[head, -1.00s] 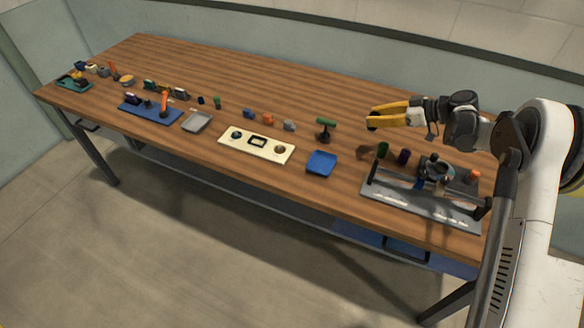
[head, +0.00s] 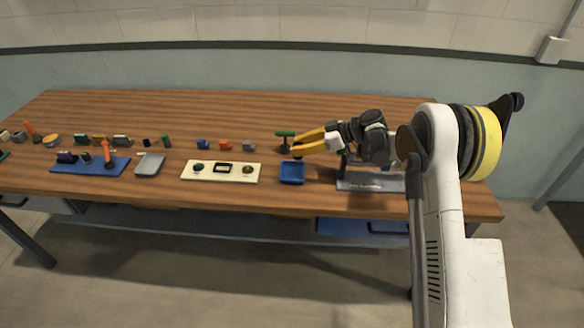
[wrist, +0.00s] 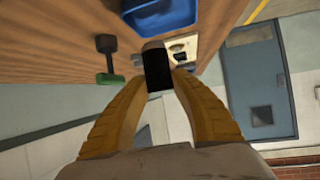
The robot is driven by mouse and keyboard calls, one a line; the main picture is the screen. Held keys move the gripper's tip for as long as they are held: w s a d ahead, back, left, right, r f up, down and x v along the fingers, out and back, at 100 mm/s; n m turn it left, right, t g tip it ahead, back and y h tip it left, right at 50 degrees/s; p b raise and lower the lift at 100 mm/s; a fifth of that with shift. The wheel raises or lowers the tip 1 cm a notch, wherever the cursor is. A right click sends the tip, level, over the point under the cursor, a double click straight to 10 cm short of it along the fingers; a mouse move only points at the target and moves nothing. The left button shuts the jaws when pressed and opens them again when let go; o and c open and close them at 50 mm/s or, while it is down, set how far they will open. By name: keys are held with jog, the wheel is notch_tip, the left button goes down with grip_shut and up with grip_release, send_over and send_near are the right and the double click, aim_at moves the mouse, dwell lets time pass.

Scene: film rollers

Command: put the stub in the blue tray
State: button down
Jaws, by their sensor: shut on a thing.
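My gripper (wrist: 158,80) is shut on the stub (wrist: 157,68), a short black cylinder with a greyish end, held between the yellow fingertips. The blue tray (head: 292,176) is a small square on the table near its front edge. In the head view my gripper (head: 298,148) is above the table, just behind and over the tray's back edge. In the wrist view the tray (wrist: 160,16) is at the top, beyond the stub. The stub is too small to make out clearly in the head view.
A green-topped black stand (head: 284,141) is close beside my fingers. A cream plate with inserts (head: 222,178) lies left of the tray. A grey fixture (head: 370,184) is to the right, partly behind my arm. Several small blocks stand farther left.

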jog(key=shift+s+a+f+b, duration=0.3)
jog(key=shift+s+a+f, duration=0.5)
jog(key=shift+a, duration=0.1)
jog(key=shift+f+b, duration=0.85)
jog(key=shift+f, duration=0.95)
jog(key=shift+f, duration=0.1)
jog(key=shift+f, duration=0.15)
jog(key=c, duration=1.2)
grip_release()
jog(key=shift+o, duration=0.2)
